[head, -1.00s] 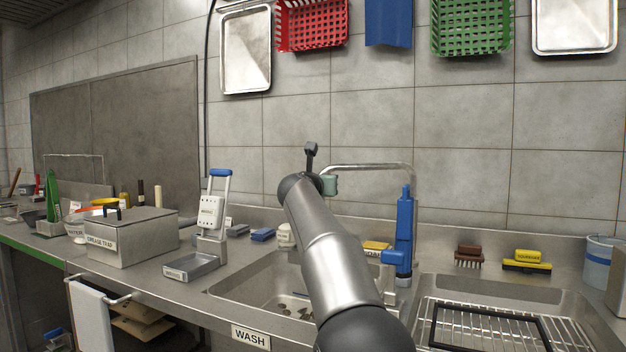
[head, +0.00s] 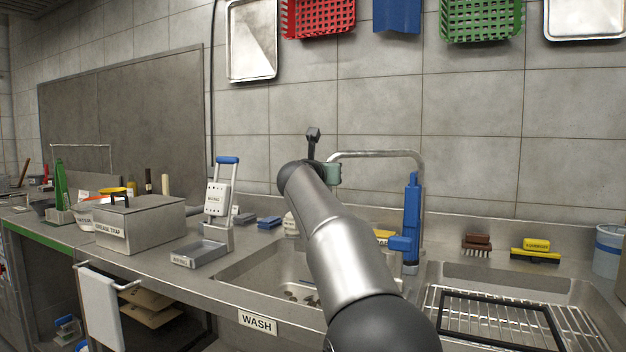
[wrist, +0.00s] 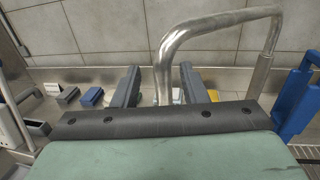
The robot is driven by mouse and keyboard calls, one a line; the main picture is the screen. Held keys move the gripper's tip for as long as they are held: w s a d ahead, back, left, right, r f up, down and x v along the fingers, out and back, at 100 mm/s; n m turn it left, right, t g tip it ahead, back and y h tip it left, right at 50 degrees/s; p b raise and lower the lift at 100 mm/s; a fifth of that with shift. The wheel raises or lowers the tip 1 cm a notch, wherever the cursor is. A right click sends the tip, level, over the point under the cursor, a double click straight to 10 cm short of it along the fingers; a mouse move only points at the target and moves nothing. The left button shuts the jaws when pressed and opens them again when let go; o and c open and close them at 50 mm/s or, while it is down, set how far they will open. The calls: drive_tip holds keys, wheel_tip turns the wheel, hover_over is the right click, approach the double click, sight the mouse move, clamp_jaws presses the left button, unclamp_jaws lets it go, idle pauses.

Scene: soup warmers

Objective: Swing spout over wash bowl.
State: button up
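The metal spout (head: 375,154) arches from its riser behind the sinks, above a blue handled column (head: 412,215), leftward to my gripper. In the wrist view my gripper (wrist: 160,72) is open, with one finger on each side of the spout's down-turned end (wrist: 163,78). The spout appears to lie between the fingers; I cannot tell whether either touches it. In the head view my arm hides the fingers. The wash bowl (head: 240,272) is the left sink, under my arm, with a WASH label (head: 257,322) on its front. Several small pieces lie in it.
A rack with a black frame (head: 497,333) covers the right sink. A brown brush (head: 477,244) and yellow squeegee (head: 536,250) stand behind it. Left are a blue-handled device (head: 217,195) and a grease trap box (head: 140,225).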

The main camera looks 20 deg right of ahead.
drive_tip(key=v, duration=1.3)
drive_tip(key=shift+s+b, duration=0.3)
drive_tip(key=shift+b, duration=0.1)
drive_tip(key=shift+a, duration=0.1)
drive_tip(key=a+r+n+t+y+p, duration=0.3)
drive_tip(key=a+r+n+y+p, duration=0.25)
drive_tip(key=n+p, duration=0.6)
drive_tip(key=s+a+f+n+g+y+p, duration=0.5)
drive_tip(key=s+a+f+n+y+p, duration=0.35)
drive_tip(key=n, duration=0.95)
drive_tip(key=s+d+f+n+g+h+p, duration=0.1)
drive_tip(key=s+f+n+g+p, duration=0.2)
drive_tip(key=s, duration=0.6)
drive_tip(key=s+d+f+n+g+h+p, duration=0.1)
drive_tip(key=s+f+n+g+p, duration=0.3)
drive_tip(key=s, duration=0.5)
drive_tip(key=s+d+f+n+g+h+p, duration=0.1)
drive_tip(key=s+d+f+n+g+p, duration=0.1)
drive_tip(key=s+f+n+g+p, duration=0.2)
drive_tip(key=s+f+n+g, duration=0.1)
drive_tip(key=s+n, duration=0.2)
drive_tip(key=s, duration=0.2)
drive_tip(key=shift+s+d, duration=0.2)
drive_tip(key=shift+s, duration=0.05)
